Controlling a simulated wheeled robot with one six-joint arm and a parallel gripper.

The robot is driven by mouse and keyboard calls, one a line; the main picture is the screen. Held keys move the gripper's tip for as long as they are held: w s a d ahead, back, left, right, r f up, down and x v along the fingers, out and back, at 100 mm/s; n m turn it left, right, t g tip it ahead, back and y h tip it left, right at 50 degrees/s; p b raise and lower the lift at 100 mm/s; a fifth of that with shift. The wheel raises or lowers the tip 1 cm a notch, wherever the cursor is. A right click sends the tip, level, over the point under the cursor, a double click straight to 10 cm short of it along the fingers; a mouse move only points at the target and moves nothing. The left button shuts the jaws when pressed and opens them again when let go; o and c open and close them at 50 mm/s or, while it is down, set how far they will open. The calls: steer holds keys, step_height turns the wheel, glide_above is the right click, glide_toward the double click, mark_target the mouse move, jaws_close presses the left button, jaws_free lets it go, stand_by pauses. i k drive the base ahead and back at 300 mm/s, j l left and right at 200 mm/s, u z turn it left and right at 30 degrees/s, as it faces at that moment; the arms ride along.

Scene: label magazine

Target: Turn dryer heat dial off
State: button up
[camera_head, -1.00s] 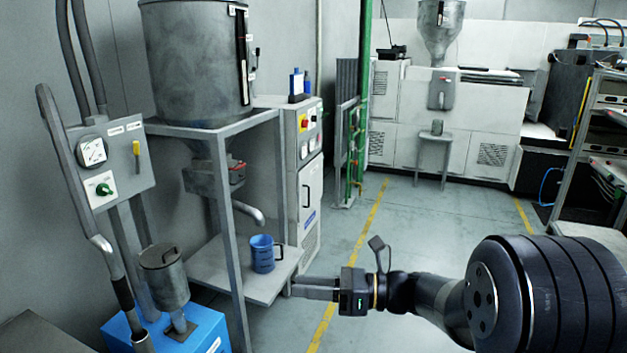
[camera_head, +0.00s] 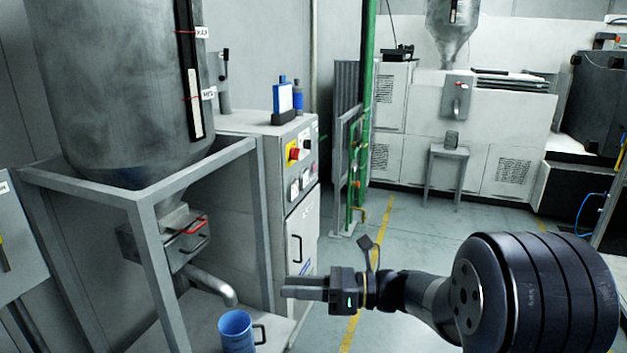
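My gripper (camera_head: 285,292) points left at lower centre, in front of the grey cabinet. Its fingers look like one bar from the side, so I cannot tell whether they are apart; I see nothing held. The cabinet (camera_head: 245,165) carries a red knob on a yellow plate (camera_head: 292,153) and several small controls (camera_head: 302,185) below it. A large metal hopper (camera_head: 110,90) stands in a frame at left. Part of a grey panel (camera_head: 18,245) shows at the left edge, with a yellow lever. I cannot make out which control is the dryer heat dial.
The hopper's frame (camera_head: 150,235) and a shelf with a blue mug (camera_head: 236,330) stand left of my gripper. Blue bottles (camera_head: 284,98) sit on the cabinet. A green post (camera_head: 367,110) stands behind. Floor (camera_head: 420,225) is clear beyond the arm.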

mark_target(307, 144)
steer(key=i, duration=0.9)
steer(key=i+z, duration=0.1)
steer(key=i, duration=0.75)
steer(key=i+j+z, duration=0.2)
steer(key=i, duration=0.25)
steer(key=i+j+z, duration=0.1)
steer(key=i+z, duration=0.15)
steer(key=i, duration=0.2)
